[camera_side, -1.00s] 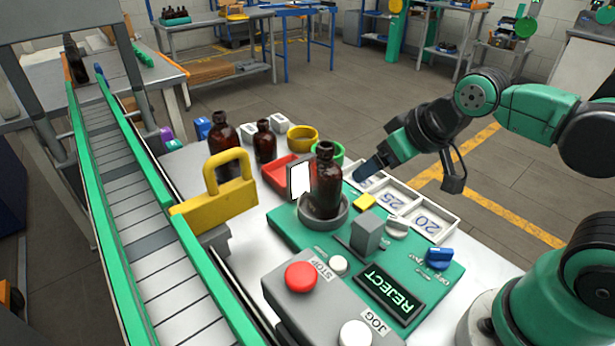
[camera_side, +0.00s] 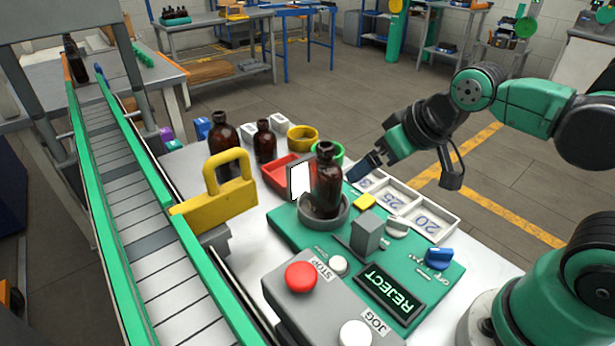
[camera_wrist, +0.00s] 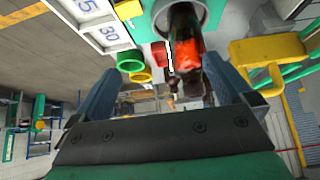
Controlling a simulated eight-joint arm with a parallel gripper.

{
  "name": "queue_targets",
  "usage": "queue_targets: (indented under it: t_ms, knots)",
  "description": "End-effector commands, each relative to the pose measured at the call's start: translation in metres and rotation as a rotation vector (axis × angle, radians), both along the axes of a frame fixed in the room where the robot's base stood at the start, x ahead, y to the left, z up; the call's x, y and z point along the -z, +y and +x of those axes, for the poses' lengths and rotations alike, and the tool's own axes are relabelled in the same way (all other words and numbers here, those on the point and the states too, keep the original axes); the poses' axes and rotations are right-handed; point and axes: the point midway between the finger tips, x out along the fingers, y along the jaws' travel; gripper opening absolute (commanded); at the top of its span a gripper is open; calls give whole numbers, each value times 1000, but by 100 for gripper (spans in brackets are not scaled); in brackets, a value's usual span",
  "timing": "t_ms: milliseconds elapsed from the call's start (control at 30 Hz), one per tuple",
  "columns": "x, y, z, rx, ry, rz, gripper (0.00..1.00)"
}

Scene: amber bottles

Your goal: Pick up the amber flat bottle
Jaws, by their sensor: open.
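An amber bottle (camera_side: 327,182) with a white label stands upright in a round grey holder (camera_side: 339,219) on the green panel. Two more amber bottles, a larger one (camera_side: 223,135) and a smaller one (camera_side: 264,141), stand farther back; I cannot tell for certain which is the flat one. My gripper (camera_side: 358,172) is to the right of the bottle in the holder, near its upper half and apart from it. In the wrist view my gripper (camera_wrist: 162,82) is open, its blue fingers spread wide, with the holder's bottle (camera_wrist: 186,42) ahead, nearer the right finger. Nothing is held.
A red tray (camera_side: 278,172), yellow ring (camera_side: 302,138) and green ring (camera_side: 340,153) lie behind the bottle. A numbered white tray (camera_side: 440,234) is to the right. A grey block (camera_side: 368,234) stands in front. A yellow padlock-shaped piece (camera_side: 222,196) and conveyor (camera_side: 150,240) are left.

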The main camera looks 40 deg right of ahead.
Motion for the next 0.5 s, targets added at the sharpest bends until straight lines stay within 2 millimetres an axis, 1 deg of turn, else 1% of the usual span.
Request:
queue_targets:
  t_ms: [133, 233, 333, 500]
  knots:
    - [-13, 7, 15, 59, 102, 41, 100]
    - [-20, 14, 30, 130, 204, 70, 100]
    - [-24, 20, 44, 200, 294, 86, 100]
    - [-25, 30, 62, 302, 407, 93, 100]
